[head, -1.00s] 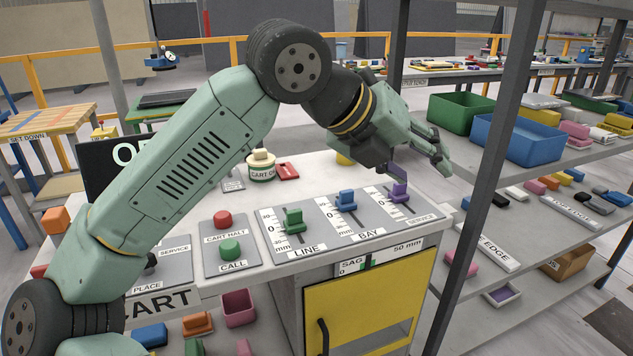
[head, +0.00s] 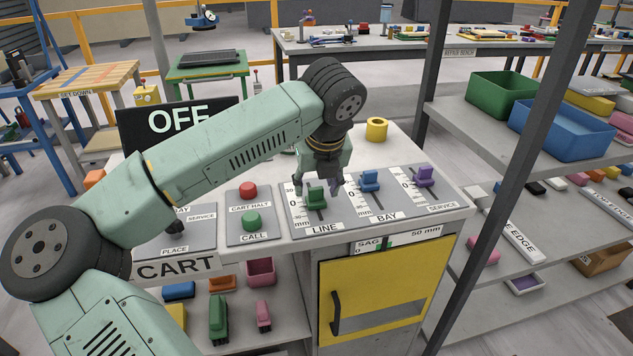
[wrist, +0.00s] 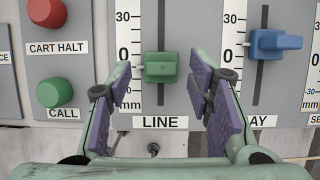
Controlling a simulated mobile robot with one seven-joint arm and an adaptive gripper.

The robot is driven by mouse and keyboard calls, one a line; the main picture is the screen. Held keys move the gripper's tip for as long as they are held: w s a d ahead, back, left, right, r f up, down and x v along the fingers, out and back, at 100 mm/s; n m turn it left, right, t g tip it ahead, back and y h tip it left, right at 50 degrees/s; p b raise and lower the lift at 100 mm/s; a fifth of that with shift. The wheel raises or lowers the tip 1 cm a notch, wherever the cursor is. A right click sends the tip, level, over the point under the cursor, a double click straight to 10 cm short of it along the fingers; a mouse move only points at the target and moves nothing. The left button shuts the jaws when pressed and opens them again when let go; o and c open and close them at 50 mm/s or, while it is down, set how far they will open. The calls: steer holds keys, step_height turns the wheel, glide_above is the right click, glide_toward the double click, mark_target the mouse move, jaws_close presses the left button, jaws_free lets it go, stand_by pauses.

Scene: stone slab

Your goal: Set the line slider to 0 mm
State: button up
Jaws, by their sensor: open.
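The green LINE slider (head: 316,198) is on the grey panel, in its upright slot beside a scale. In the wrist view the LINE slider (wrist: 160,67) has its knob centre a little below the 0 mark on the scale (wrist: 125,55); the raised knob makes the exact reading uncertain. My gripper (head: 319,188) is open and points down at this slider. In the wrist view my gripper (wrist: 163,72) has one finger on each side of the green knob, with gaps showing on both sides. No contact is visible.
The blue BAY slider (head: 370,181) is just to the right, near my right finger. The purple SERVICE slider (head: 425,175) is farther right. The red CART HALT button (head: 248,189) and green CALL button (head: 252,220) are to the left. A yellow ring (head: 376,129) stands behind the panel.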

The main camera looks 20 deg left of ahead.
steer(key=shift+x, duration=0.8)
steer(key=shift+d, duration=0.1)
steer(key=shift+c, duration=0.4)
jaws_close()
